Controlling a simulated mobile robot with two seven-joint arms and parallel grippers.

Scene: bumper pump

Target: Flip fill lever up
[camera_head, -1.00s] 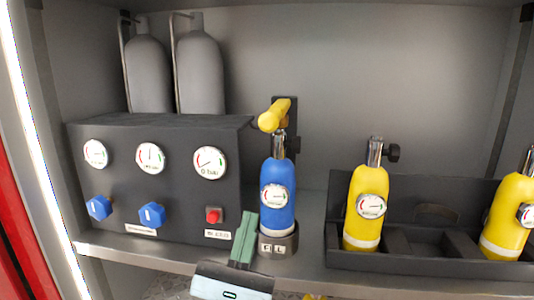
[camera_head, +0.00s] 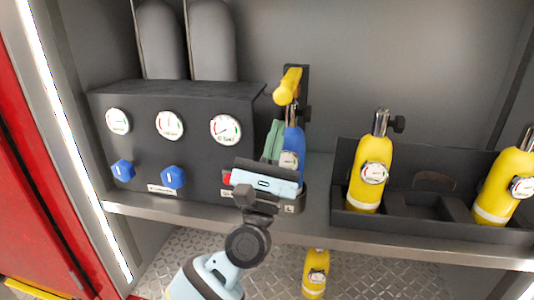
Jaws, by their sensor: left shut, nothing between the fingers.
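The fill lever is a yellow handle (camera_head: 287,86) on a dark bracket above the blue bottle. Its rounded end points out toward me. The blue bottle (camera_head: 294,140) stands upright in a dark holder (camera_head: 293,208) under the lever, with its gauge partly hidden. My left gripper (camera_head: 274,137) comes up from below, its green fingers shut and empty. Its fingertips are in front of the bottle's left side, below the lever and apart from it. The gripper body hides the lower part of the bottle and most of the red button. My right gripper is not in view.
The dark panel (camera_head: 180,103) with several gauges and two blue knobs (camera_head: 173,177) stands left of the bottle. Yellow bottles (camera_head: 370,175) stand in a dark rack on the right. The grey shelf edge (camera_head: 400,239) runs below. Another yellow bottle (camera_head: 315,275) is under the shelf.

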